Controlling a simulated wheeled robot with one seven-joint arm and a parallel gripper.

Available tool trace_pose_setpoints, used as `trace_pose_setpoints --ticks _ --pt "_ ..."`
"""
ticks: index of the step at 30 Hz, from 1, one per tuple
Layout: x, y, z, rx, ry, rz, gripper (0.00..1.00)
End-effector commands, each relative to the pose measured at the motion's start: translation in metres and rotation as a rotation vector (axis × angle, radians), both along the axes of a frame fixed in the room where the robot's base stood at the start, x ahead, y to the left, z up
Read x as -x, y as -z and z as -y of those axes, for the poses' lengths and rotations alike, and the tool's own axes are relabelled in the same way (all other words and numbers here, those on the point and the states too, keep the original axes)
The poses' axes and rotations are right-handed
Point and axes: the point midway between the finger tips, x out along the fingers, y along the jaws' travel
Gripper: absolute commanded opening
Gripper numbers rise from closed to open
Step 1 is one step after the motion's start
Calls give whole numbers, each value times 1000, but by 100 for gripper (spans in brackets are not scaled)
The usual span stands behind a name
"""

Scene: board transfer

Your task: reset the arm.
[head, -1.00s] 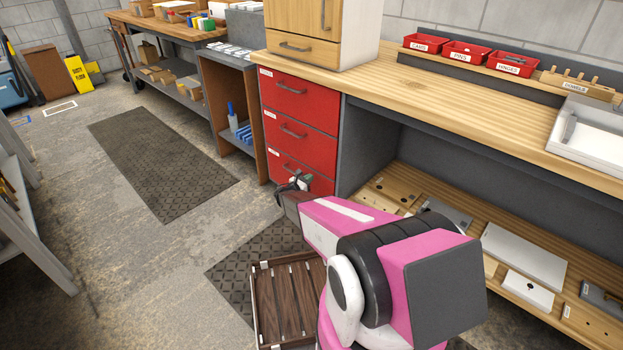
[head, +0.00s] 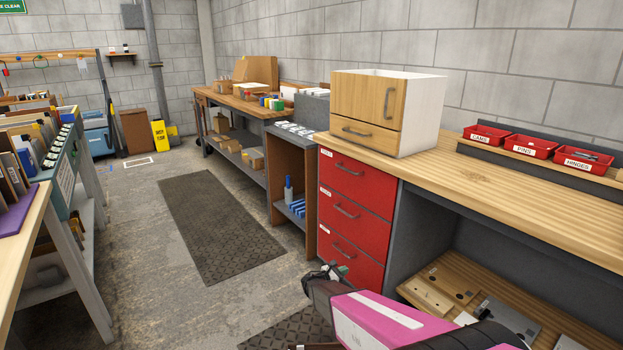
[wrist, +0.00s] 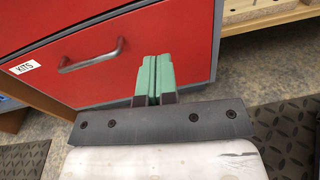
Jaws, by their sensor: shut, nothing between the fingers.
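My gripper (wrist: 152,80) shows in the wrist view with its two green fingers pressed together and nothing between them. It points toward the lower red drawer front with a metal handle and a KITS label (wrist: 26,67). In the head view my gripper (head: 335,270) is small and partly hidden behind my dark wrist, in front of the bottom red drawer (head: 352,262). My pink and white arm reaches in from the bottom edge. Whether the fingers touch the drawer cannot be told in the head view.
A wooden workbench (head: 510,198) runs along the right, with a small cabinet (head: 385,112) and red bins (head: 535,145) on it. A lower shelf (head: 440,285) holds boards. A floor mat (head: 222,225) lies in the open aisle. Shelving with a purple board (head: 22,218) stands left.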

Motion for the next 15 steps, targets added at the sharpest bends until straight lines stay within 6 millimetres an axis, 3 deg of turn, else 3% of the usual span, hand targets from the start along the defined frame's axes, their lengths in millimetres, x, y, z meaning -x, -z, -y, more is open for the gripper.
trace_pose_setpoints --ticks 1,7,15 --pt "12 -13 11 -56 40 25 0" --pt "62 -49 47 -375 277 170 0" --pt "142 -96 66 -847 696 424 0"
